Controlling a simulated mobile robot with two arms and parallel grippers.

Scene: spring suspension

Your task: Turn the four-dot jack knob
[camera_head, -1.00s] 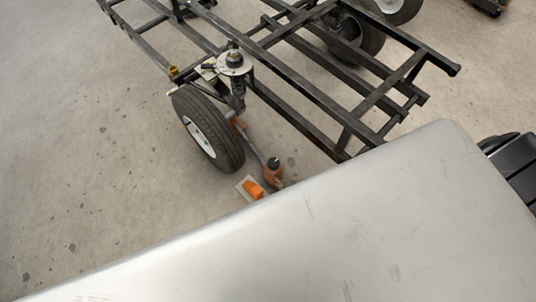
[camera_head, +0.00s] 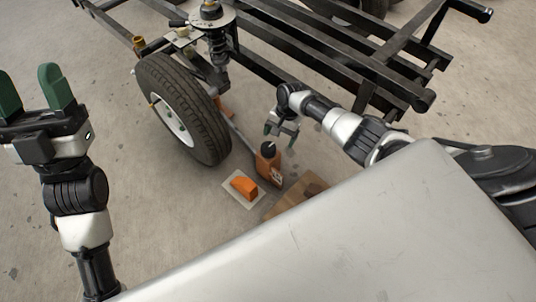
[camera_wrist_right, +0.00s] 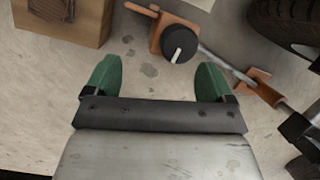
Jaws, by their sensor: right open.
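The orange jack (camera_head: 268,168) stands on the floor right of the trailer wheel, with a pale mark on its side too small to read. Its black round knob (camera_head: 268,148) is on top; in the right wrist view the knob (camera_wrist_right: 180,44) shows a white pointer line. My right gripper (camera_head: 281,127) is open and empty, above and close to the knob. In the right wrist view its green fingers (camera_wrist_right: 156,78) are spread, with the knob beyond them and right of centre, not between them. My left gripper (camera_head: 34,88) is open and empty at the far left.
The trailer tyre (camera_head: 187,105) and black frame (camera_head: 360,60) stand close behind the jack. An orange block (camera_head: 243,186) lies on a pale sheet left of the jack. A wooden block (camera_head: 296,197) is at its right. My silver body fills the front.

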